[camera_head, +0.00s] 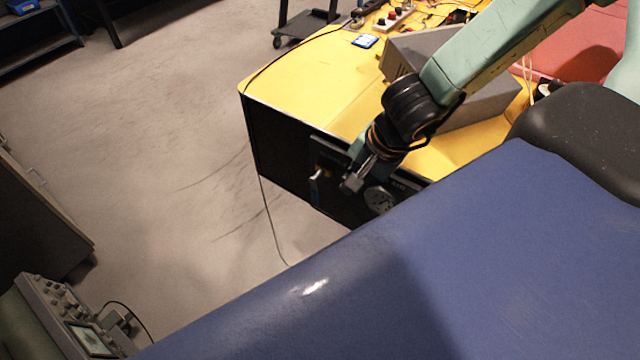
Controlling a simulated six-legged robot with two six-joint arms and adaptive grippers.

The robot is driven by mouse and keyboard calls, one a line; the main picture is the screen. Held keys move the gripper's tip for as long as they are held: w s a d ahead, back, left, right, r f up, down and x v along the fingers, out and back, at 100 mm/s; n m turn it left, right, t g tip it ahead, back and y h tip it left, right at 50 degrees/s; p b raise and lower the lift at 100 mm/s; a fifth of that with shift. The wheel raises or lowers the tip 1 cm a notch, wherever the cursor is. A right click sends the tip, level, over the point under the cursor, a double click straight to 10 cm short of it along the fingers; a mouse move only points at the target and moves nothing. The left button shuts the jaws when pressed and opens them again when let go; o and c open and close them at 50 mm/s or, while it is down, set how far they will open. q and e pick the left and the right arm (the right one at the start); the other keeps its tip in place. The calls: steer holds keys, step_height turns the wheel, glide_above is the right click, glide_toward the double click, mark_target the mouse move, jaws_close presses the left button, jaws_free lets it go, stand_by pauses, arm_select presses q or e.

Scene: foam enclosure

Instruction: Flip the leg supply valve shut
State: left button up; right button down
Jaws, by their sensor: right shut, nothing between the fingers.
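The handle appears to hang roughly upright, tilted slightly. My right gripper (350,185) is at the end of the pale green arm that comes in from the upper right. It is shut and empty, just to the right of the valve handle. I cannot tell whether its tips touch the handle. A round gauge-like disc (379,199) shows just right of the gripper. My left gripper is not in view.
The yellow bench top (300,85) carries a grey box (480,105) under my right arm. A blue padded surface (480,260) fills the lower right. An oscilloscope-like instrument (75,320) stands at the lower left. The grey floor (150,130) left of the bench is clear.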

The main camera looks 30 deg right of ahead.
steer(key=w+b+x, duration=0.2)
steer(key=b+x, duration=0.9)
steer(key=shift+b, duration=0.4)
stand_by(0.5)
steer(key=shift+w, duration=0.15)
